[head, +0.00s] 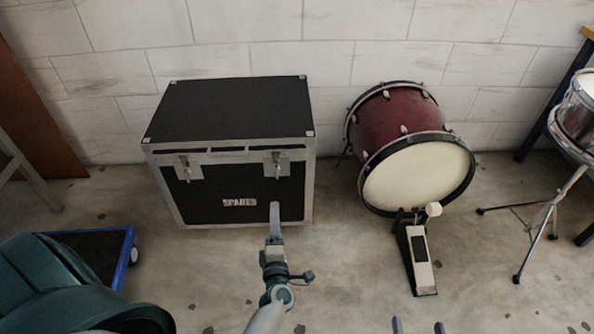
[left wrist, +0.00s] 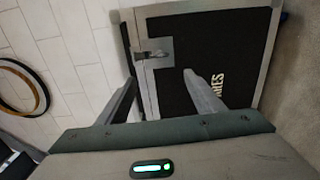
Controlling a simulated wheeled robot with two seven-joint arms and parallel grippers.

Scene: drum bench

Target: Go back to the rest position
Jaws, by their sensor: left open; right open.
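My left gripper (head: 275,212) is in front of the black case in the head view, seen nearly edge-on. In the left wrist view its two fingers (left wrist: 160,82) stand apart with nothing between them, and the case's front lies beyond. My right gripper (head: 418,326) shows only as two separated fingertips at the bottom edge of the head view, below the drum pedal. It is open, and no object shows between the visible tips; the rest of it is out of frame.
The black case (head: 230,110) with metal edges and latches stands by the wall. Right of it are a dark red bass drum (head: 400,120) and its pedal (head: 418,262). A blue-edged cart (head: 128,258) is at left, a snare stand (head: 548,215) at right. Floor between case and pedal is clear.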

